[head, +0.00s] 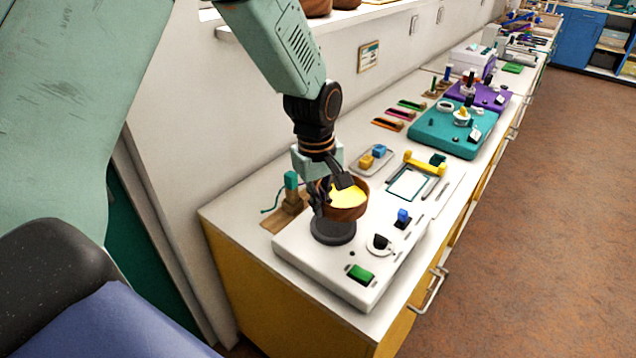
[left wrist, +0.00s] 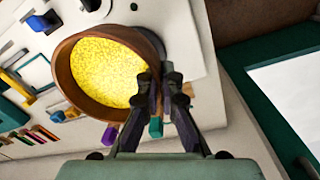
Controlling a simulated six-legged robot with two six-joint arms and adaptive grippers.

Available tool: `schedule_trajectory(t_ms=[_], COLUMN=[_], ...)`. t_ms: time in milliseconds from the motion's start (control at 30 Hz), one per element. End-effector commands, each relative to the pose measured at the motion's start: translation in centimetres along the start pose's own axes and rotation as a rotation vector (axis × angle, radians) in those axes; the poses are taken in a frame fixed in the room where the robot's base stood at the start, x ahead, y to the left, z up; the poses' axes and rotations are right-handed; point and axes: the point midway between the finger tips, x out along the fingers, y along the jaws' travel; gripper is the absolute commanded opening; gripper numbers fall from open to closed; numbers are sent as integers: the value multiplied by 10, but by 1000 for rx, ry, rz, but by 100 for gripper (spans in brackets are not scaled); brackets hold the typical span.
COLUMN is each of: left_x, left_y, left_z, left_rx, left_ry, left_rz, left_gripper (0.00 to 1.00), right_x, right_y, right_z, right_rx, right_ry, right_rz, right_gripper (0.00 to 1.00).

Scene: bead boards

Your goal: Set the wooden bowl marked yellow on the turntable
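The wooden bowl (head: 345,212), brown with a bright yellow inside, is at my left gripper (head: 337,187) over the white bead board. In the left wrist view the bowl (left wrist: 72,83) fills the upper left and its speckled yellow inside shows. The fingers of my left gripper (left wrist: 172,87) are closed on its near rim. The turntable (head: 333,230) is a dark round disc on the white board, just below and slightly left of the bowl in the head view. I cannot tell whether the bowl touches it. My right gripper is not in view.
The white board (head: 318,270) carries a green button (head: 361,273), a blue switch (head: 403,216) and a dark knob (head: 380,243). A green-topped post (head: 291,181) stands left of the bowl. Teal (head: 440,135) and purple boards lie farther along the counter.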

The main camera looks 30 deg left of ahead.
Motion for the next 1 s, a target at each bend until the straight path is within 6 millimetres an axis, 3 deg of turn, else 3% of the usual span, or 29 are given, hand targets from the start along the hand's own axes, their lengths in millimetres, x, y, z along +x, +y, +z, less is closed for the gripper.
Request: schedule_trajectory(t_ms=[133, 367, 1000], left_x=[-4, 3, 55], left_y=[-1, -1, -3], left_z=[-12, -14, -12], left_rx=[-100, -128, -126], left_ry=[8, 12, 12], left_rz=[4, 4, 4], left_gripper=[0, 0, 0], right_x=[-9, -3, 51], right_y=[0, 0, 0], right_z=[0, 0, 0], right_rx=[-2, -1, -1], right_ry=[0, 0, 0], right_rz=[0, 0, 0], right_gripper=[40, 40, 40])
